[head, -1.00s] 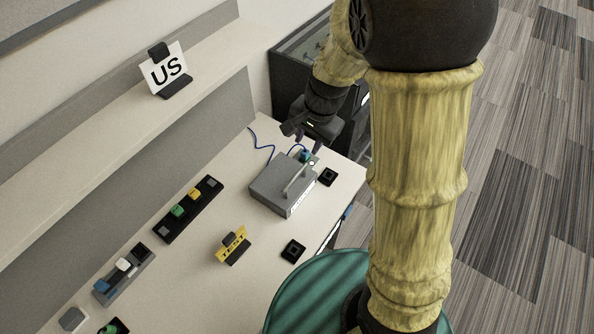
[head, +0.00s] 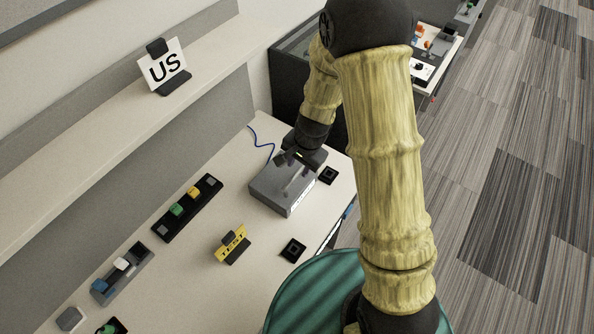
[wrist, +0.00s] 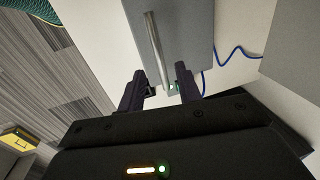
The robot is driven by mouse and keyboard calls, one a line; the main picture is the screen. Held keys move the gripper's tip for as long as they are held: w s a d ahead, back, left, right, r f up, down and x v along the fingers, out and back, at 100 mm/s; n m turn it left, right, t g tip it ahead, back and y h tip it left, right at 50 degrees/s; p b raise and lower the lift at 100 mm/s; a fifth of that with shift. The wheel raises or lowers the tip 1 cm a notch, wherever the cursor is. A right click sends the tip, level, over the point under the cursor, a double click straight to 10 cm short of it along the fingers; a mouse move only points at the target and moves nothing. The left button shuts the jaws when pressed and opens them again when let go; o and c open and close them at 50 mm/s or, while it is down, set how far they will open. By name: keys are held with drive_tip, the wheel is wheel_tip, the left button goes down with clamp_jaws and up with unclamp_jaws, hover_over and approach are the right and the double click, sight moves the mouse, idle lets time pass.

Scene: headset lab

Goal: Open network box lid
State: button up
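The network box (head: 272,197) is a grey box on the white table, and its lid looks shut. A silver bar handle (wrist: 157,50) runs along the lid in the wrist view. My gripper (wrist: 162,84) is open, with its dark fingers apart on either side of the handle's near end. I cannot tell whether the fingers touch the handle or the lid. In the head view my gripper (head: 290,162) is over the back part of the box and hides most of the handle.
A blue cable (head: 262,140) runs behind the box. Small black square holders (head: 293,250) lie in front and at the right. A yellow TEST sign (head: 231,242) and a black rack with coloured blocks (head: 187,208) stand to the left. A teal round seat (head: 312,295) is at the front.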

sight(296, 174)
drive_tip(key=shift+w+a+f, duration=0.15)
drive_tip(key=shift+f, duration=0.8)
drive_tip(key=shift+w+a+f, duration=0.1)
drive_tip(key=shift+a+f, duration=0.05)
drive_tip(key=shift+f, duration=0.75)
clamp_jaws()
